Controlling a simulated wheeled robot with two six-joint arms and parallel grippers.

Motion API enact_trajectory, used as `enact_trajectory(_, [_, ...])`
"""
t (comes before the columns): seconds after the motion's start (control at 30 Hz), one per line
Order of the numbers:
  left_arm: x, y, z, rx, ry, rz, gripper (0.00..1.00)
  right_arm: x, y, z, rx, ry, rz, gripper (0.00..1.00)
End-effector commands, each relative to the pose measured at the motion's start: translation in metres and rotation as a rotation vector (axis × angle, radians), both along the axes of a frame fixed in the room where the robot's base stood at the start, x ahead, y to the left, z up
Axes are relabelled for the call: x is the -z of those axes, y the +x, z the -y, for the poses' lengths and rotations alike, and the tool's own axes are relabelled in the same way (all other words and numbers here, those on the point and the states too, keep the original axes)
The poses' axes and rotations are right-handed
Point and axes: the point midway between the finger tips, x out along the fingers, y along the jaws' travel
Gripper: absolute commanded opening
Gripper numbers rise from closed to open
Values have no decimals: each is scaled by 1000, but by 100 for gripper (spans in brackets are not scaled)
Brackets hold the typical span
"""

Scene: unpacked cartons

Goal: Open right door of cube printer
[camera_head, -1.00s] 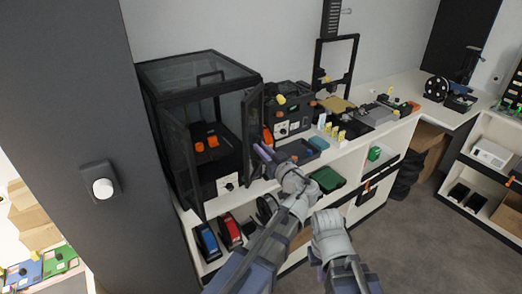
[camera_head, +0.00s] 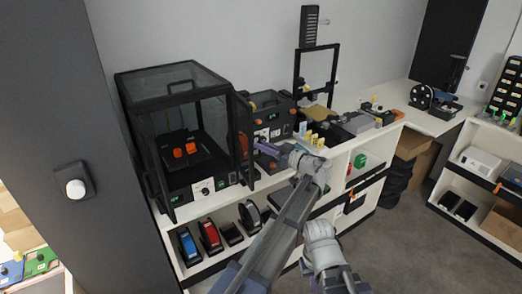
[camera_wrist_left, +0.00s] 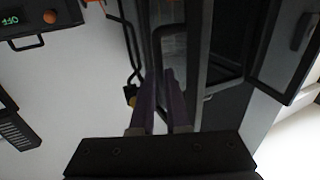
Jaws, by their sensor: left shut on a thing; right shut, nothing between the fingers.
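The cube printer (camera_head: 185,85) is a black-framed box with dark clear panels on the shelf top. My right gripper (camera_head: 307,262) is shut and empty, low in front of the shelf.
A second black machine (camera_head: 272,115) stands right behind the door, leaving little room. Small boxes and yellow-capped bottles (camera_head: 318,140) lie farther right. Spools (camera_head: 210,235) fill the lower shelf.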

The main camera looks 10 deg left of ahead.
Motion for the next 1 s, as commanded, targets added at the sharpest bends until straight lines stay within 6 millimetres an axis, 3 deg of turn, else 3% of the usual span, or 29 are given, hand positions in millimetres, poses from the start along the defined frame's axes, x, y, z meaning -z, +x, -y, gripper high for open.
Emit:
enact_trajectory(0.63, [0, 8, -3, -3, 1, 0, 0, 0, 0, 0, 0, 0, 0, 0])
enact_trajectory(0.67, [0, 8, -3, -3, 1, 0, 17, 0, 0, 0, 0, 0, 0, 0])
enact_trajectory(0.7, [0, 8, -3, -3, 0, 0, 21, 0, 0, 0, 0, 0, 0, 0])
enact_trajectory(0.9, [0, 8, -1, -1, 0, 0, 42, 0, 0, 0, 0, 0, 0, 0])
enact_trajectory(1.0, [0, 8, -1, -1, 0, 0, 42, 0, 0, 0, 0, 0, 0, 0])
